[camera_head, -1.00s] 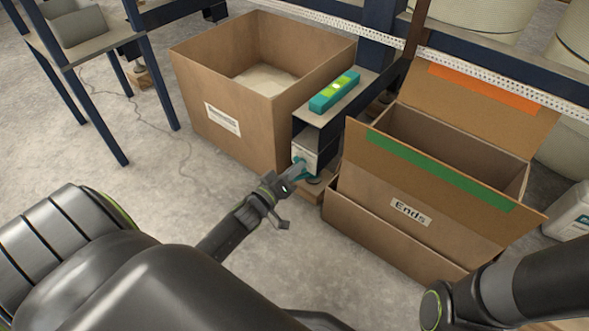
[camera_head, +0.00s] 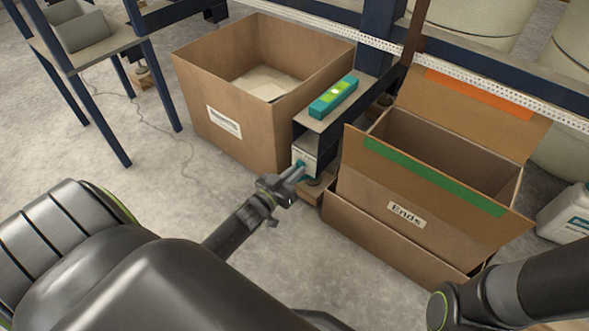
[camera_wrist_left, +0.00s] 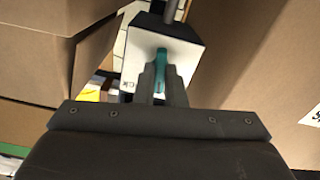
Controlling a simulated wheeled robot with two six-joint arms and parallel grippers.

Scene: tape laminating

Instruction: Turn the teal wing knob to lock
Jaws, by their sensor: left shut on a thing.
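The teal wing knob (camera_wrist_left: 162,56) sits on the front of a small white box (camera_wrist_left: 190,58) in the left wrist view. In the head view the knob (camera_head: 301,164) is a small teal spot on the white box (camera_head: 304,154), low on the dark post between the cartons. My left gripper (camera_wrist_left: 164,82) has its fingers on either side of the knob and is shut on it. In the head view the left gripper (camera_head: 296,174) reaches the knob from the lower left. The fingers hide part of the knob. My right gripper is out of view; only its arm shows at lower right.
An open carton (camera_head: 262,128) stands left of the post, close to the gripper. The open carton labelled Ends (camera_head: 365,197) stands to the right. A teal device (camera_head: 333,97) with a lit green spot lies on the shelf above the box. Bare floor lies in front.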

